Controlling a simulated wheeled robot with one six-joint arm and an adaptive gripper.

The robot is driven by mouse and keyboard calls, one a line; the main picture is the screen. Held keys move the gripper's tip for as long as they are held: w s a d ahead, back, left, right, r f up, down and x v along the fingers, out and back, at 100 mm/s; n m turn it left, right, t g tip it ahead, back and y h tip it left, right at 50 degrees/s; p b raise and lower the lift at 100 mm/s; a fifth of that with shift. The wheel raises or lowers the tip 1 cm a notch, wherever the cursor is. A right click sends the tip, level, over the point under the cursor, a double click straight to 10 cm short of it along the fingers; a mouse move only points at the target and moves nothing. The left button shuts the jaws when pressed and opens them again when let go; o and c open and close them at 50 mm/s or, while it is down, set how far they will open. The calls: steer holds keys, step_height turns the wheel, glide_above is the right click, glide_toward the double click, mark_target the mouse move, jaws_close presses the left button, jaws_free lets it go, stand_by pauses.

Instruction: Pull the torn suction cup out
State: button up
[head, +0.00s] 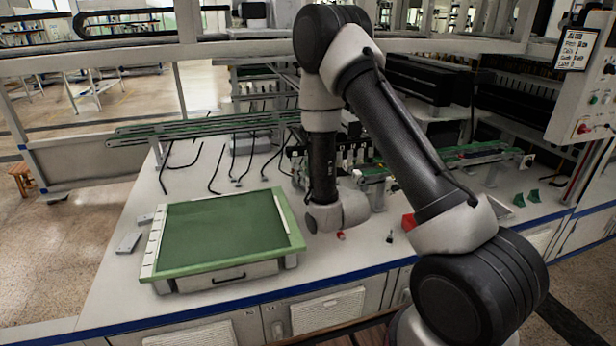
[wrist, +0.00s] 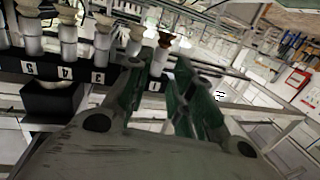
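In the wrist view, a row of pale suction cups on grey stems stands along a dark numbered rail (wrist: 75,74). The cup at the number 1 end (wrist: 165,40) is reddish brown, unlike its cream neighbours such as the cup by number 4 (wrist: 67,15). Its tear is too small to make out. My gripper (wrist: 161,64) is open, with its two green-padded fingers apart. The brown cup's stem shows in the gap between the fingertips, and I cannot tell whether they touch it. In the head view my arm hides the gripper and part of the row.
A green-topped tray (head: 225,232) with a front handle stands on the bench left of my arm. A red block (head: 408,222) and a small red item (head: 341,235) lie near the front. A green gantry rail (head: 215,127) crosses behind.

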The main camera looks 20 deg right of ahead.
steer(key=shift+x, duration=2.7)
jaws_close()
